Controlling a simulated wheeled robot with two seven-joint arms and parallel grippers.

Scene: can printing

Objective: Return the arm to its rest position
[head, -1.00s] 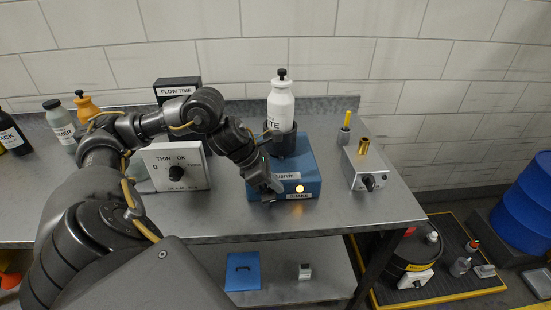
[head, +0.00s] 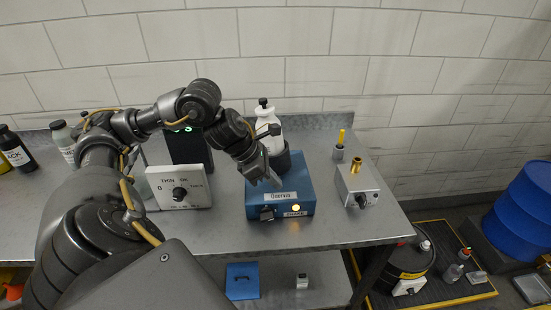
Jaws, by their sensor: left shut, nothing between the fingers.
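My left arm comes in from the left and reaches over the steel bench. My left gripper (head: 275,182) is shut and empty, pointing down in front of the upper part of the blue box (head: 300,192). I cannot tell whether it touches the box. The blue box has a dark knob (head: 267,214) and a lit yellow lamp (head: 296,208) on its front. A white bottle (head: 268,136) with a black cap stands in a dark holder (head: 283,162) behind the gripper, partly hidden by my arm. My right gripper is not in view.
A white dial box (head: 180,187) and a dark box with green lights (head: 187,147) stand left. A grey box (head: 358,184) with a brass cup and a small pot with a yellow stick (head: 339,150) stand right. Bottles (head: 14,150) stand far left. Bare bench (head: 225,236) lies in front.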

